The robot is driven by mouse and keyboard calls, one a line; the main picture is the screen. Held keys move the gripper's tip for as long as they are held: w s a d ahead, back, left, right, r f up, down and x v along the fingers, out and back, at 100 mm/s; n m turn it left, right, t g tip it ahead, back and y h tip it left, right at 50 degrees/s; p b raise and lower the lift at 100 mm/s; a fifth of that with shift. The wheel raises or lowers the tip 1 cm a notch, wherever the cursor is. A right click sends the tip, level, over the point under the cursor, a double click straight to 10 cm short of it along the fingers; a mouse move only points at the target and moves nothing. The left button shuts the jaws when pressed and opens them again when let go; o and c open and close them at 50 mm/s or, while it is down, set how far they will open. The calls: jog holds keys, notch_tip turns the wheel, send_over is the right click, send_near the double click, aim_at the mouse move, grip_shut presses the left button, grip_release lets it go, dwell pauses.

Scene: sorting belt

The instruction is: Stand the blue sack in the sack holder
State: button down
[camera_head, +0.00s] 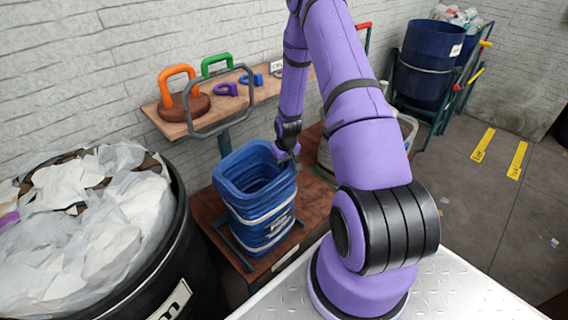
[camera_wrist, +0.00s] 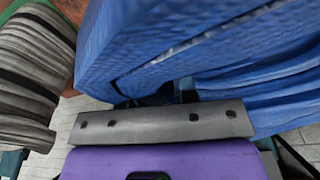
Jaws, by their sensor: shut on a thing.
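The blue sack (camera_head: 262,222) is upright and open-topped, with a pale label on its front. My gripper (camera_head: 287,152) is shut on the sack's upper rim at its back right. In the wrist view the blue woven fabric (camera_wrist: 190,45) fills the top, against the grey jaw (camera_wrist: 160,122); the other jaw is hidden. The sack holder has a grey hoop (camera_head: 193,131) tilted up behind the sack, a teal post and low dark base bars (camera_head: 231,246). The sack stands at these bars; whether its bottom rests on them is hidden.
A black bin (camera_head: 182,235) full of pale plastic waste stands close at the left. A wooden shelf (camera_head: 170,125) behind holds coloured handles.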

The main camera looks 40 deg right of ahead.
jog(key=c, duration=0.9)
grip_release()
jog(key=r, duration=0.4)
jog(key=s+r, duration=0.1)
jog(key=r, duration=0.7)
jog(key=shift+s+a+r, duration=0.15)
jog(key=shift+s+r, duration=0.05)
jog(key=s+a+r+t, duration=0.15)
jog(key=a+r, duration=0.25)
jog(key=r, duration=0.5)
jog(key=s+a+r+h, duration=0.1)
jog(key=s+a+r, duration=0.3)
jog(key=r, duration=0.5)
jog(key=s+a+r, duration=0.1)
jog(key=a+r, duration=0.4)
jog(key=r, duration=0.4)
jog(key=s+a+r, duration=0.3)
jog(key=s, duration=0.3)
jog(key=s+a+r+n+t, duration=0.1)
jog(key=s+a+r, duration=0.3)
jog(key=s, duration=0.2)
jog(key=s+a+r+t+y, duration=0.1)
jog(key=s+a+r, duration=0.2)
jog(key=s, duration=0.4)
jog(key=shift+a+r+n, duration=0.25)
jog(key=shift+r+n, duration=0.1)
jog(key=shift+n, duration=0.05)
